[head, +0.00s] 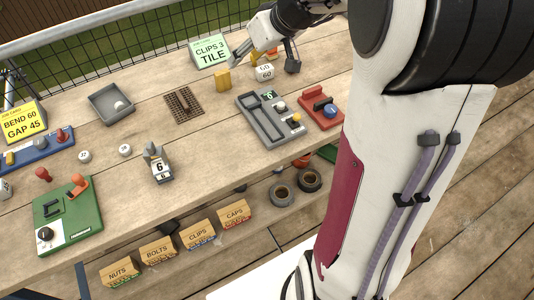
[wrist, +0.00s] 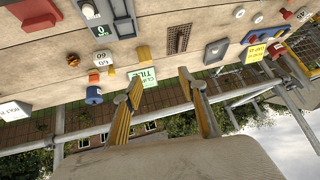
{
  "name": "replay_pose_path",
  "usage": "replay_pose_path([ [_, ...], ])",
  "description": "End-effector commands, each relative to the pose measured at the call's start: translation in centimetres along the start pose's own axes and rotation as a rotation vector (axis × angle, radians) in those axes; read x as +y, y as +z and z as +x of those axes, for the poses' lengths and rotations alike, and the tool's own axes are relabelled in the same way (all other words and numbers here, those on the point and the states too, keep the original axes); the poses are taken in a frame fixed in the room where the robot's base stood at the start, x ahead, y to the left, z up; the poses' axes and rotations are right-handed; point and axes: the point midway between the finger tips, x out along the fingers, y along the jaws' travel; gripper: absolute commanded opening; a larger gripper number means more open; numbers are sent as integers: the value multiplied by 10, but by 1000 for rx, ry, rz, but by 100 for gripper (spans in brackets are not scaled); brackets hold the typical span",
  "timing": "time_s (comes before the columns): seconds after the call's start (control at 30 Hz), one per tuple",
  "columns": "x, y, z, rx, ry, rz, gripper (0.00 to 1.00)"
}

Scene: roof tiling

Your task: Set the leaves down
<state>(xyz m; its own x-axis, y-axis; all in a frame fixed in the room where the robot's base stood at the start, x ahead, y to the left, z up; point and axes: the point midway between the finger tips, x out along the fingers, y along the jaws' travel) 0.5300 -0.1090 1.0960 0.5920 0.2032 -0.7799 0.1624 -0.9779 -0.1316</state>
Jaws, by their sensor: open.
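My gripper (head: 265,60) is at the far edge of the bench, beside the green sign in the head view. In the wrist view my gripper (wrist: 160,77) has its two yellow-ribbed fingers wide apart, with nothing held between them. I cannot tell for sure which thing is the leaves. A white block marked 60 (head: 264,72) is close to my gripper.
The sign reading CLIPS 3 TILE (head: 210,52) stands at the back rail. A brown grate (head: 183,104), grey tray (head: 112,103), grey device with a green display (head: 270,118) and red device (head: 320,107) lie on the bench. Labelled bins (head: 198,235) sit below. Bare wood lies mid-bench.

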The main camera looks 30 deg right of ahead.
Motion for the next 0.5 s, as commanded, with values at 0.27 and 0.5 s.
replay_pose_path([
  [0.27,-65,27,-40,-57,-11,-7,42],
  [0.5,-107,60,-72,-104,3,-4,42],
])
